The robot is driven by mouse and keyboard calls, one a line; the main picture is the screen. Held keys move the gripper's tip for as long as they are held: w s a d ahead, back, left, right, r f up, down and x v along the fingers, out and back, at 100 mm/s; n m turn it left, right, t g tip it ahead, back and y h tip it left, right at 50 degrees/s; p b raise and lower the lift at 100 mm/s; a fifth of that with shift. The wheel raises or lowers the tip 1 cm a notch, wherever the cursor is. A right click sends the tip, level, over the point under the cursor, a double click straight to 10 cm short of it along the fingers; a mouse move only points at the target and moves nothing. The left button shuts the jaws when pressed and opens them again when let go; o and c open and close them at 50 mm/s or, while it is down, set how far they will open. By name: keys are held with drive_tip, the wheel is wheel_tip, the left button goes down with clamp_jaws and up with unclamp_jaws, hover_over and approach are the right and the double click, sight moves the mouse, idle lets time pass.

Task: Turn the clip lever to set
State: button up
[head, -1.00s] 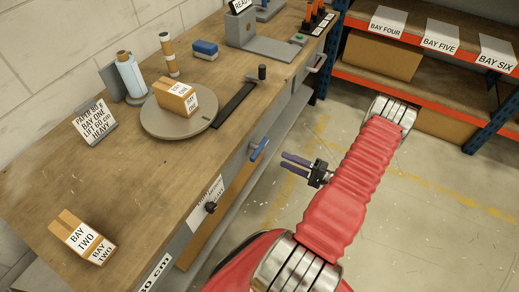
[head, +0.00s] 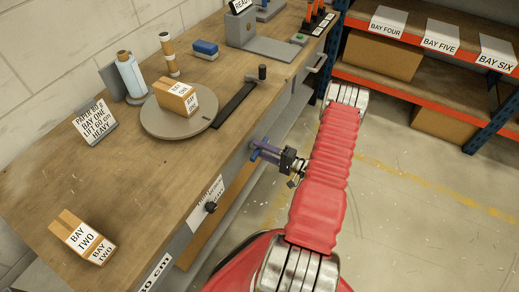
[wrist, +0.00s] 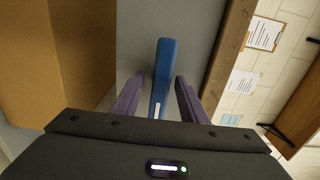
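The clip lever is a blue handle (head: 254,146) on the front face of the workbench in the head view. In the wrist view the blue lever (wrist: 161,78) stands between the two purple fingers of my gripper (wrist: 156,97). A gap shows on both sides of the lever, so the gripper is open around it. In the head view my gripper (head: 265,152) is at the bench front and its fingers overlap the lever, hiding part of it.
The wooden bench (head: 150,180) carries a round turntable (head: 150,124) with a box on it, and a BAY TWO box (head: 82,238). A black knob (head: 211,207) sticks out of the bench front. A shelf rack (head: 430,62) stands at right, with open floor before it.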

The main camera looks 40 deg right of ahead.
drive_tip(key=shift+w+a, duration=0.1)
drive_tip(key=shift+w, duration=0.2)
drive_tip(key=shift+c, duration=0.4)
clamp_jaws()
